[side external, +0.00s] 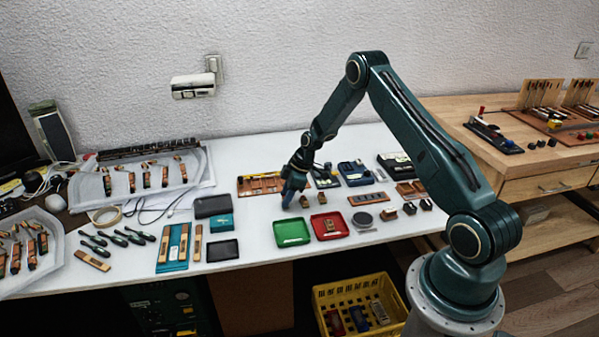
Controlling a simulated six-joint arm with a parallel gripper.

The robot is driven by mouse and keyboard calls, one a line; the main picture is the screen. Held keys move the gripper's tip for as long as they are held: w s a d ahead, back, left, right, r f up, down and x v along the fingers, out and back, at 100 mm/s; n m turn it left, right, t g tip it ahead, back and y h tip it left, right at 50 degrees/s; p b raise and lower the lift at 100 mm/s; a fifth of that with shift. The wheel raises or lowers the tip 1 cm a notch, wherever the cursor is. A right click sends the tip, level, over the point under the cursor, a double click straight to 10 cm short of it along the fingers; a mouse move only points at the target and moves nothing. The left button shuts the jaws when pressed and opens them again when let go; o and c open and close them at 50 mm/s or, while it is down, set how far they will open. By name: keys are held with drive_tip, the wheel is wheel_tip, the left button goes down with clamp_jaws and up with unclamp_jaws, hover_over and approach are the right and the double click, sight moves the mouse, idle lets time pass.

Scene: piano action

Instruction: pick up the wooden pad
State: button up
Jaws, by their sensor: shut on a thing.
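My gripper (288,201) is low over the white table, left of centre and just behind the green tray (292,241). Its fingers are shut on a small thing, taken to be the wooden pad. The pad is mostly hidden by the fingers and too small to make out, and I cannot tell whether it touches the table. A small brown block (304,201) stands just to the right of the fingers. A red tray (343,233) with a small wooden piece (329,225) in it lies to the right of the green tray.
A wooden rack (246,185) lies behind my gripper. A dark box (213,206) and a black tray (222,251) are to the left. A yellow crate (322,291) stands below the table's front edge.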

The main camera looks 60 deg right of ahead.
wheel_tip(320, 180, up, 19)
drive_tip(key=shift+r, duration=0.15)
idle(0.5)
idle(0.5)
drive_tip(key=d+f, duration=0.6)
drive_tip(key=d, duration=0.4)
drive_tip(key=d+f+n, duration=0.1)
drive_tip(key=d+f, duration=0.5)
drive_tip(key=d, duration=0.4)
drive_tip(key=shift+s, duration=0.45)
drive_tip(key=shift+f, duration=0.3)
drive_tip(key=shift+f, duration=2.55)
drive_tip(key=shift+d+f, duration=0.1)
drive_tip(key=shift+f, duration=0.25)
idle(0.4)
